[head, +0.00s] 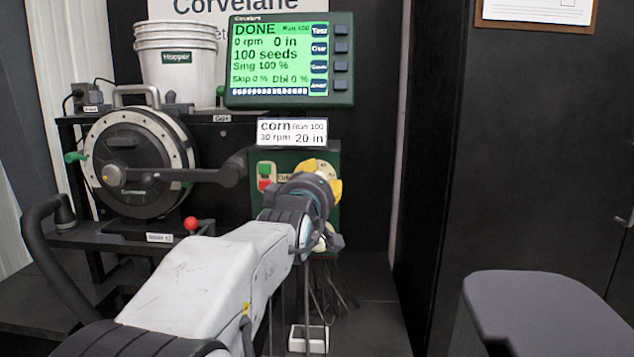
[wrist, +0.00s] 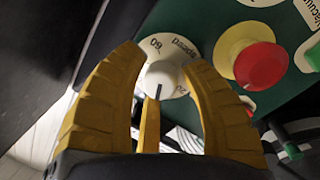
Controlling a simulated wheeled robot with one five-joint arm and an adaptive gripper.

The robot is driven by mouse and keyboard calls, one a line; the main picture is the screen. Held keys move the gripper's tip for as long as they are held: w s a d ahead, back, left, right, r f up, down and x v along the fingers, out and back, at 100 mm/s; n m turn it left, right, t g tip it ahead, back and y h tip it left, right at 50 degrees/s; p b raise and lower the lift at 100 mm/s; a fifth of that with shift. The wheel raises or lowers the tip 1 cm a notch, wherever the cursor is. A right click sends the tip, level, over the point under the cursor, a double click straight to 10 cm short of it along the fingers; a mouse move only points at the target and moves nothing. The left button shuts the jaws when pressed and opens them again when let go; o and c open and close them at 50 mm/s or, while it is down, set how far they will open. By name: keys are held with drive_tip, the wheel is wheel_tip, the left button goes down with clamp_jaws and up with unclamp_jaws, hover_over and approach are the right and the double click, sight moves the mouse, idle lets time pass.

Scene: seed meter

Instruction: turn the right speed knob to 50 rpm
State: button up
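The speed knob (wrist: 161,77) is a pale round knob with a dark pointer line, in the middle of the wrist view. Its dial is printed "Speed", with a 60 at upper left; the pointer runs toward the bottom of the picture. My gripper (wrist: 165,68) has yellow fingers spread on either side of the knob, with a third finger below it. The fingers look open around it; I cannot tell whether any touches. In the head view, my gripper (head: 322,180) is at the green panel (head: 294,160) and hides most of the knob area.
A red button on a yellow base (wrist: 259,65) lies right of the knob. The monitor (head: 285,60) reads DONE, 0 rpm, 0 in, 100 seeds. A card (head: 292,132) reads corn, 30 rpm, 20 in. A round seed meter (head: 140,165) and white hopper (head: 178,60) stand left.

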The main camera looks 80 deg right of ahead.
clamp_jaws()
drive_tip(key=shift+f+b, duration=0.1)
drive_tip(key=shift+b, duration=0.35)
drive_tip(key=shift+m+b, duration=0.4)
drive_tip(key=shift+b, duration=0.05)
drive_tip(key=shift+m+b, duration=0.6)
drive_tip(key=shift+b, duration=0.35)
drive_tip(key=shift+w+m+y+b, duration=0.1)
drive_tip(key=shift+m+y+b, duration=0.45)
drive_tip(key=shift+m, duration=1.35)
drive_tip(key=shift+r, duration=0.2)
drive_tip(key=shift+h, duration=0.25)
